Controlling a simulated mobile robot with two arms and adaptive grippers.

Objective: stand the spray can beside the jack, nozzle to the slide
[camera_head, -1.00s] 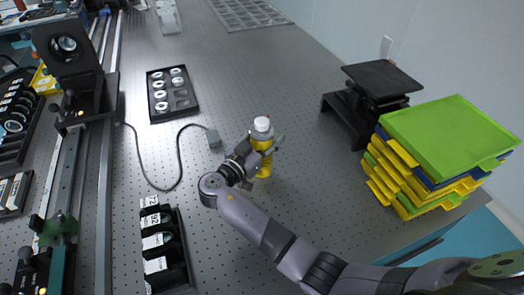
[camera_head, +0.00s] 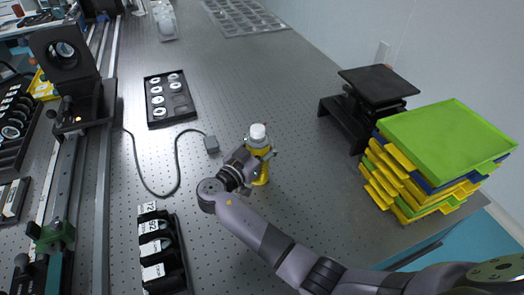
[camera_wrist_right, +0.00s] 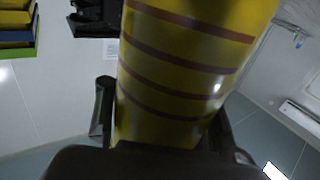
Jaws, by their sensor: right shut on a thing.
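The spray can (camera_head: 261,174) is yellow with a white top and looks upright over the middle of the perforated table. My right gripper (camera_head: 262,152) is shut around its upper part. In the right wrist view the can's yellow body (camera_wrist_right: 180,75), with dark red bands, fills the middle between the fingers. I cannot tell whether its base touches the table, nor which way the nozzle faces. The black jack (camera_head: 378,84) stands to the right and farther back, apart from the can. The long rail of the slide (camera_head: 72,190) runs along the left. My left gripper is not in view.
Stacked yellow, blue and green trays (camera_head: 445,142) stand at the table's right edge, by the jack. A black tray of rings (camera_head: 168,98) and a labelled black holder (camera_head: 162,250) are farther left.

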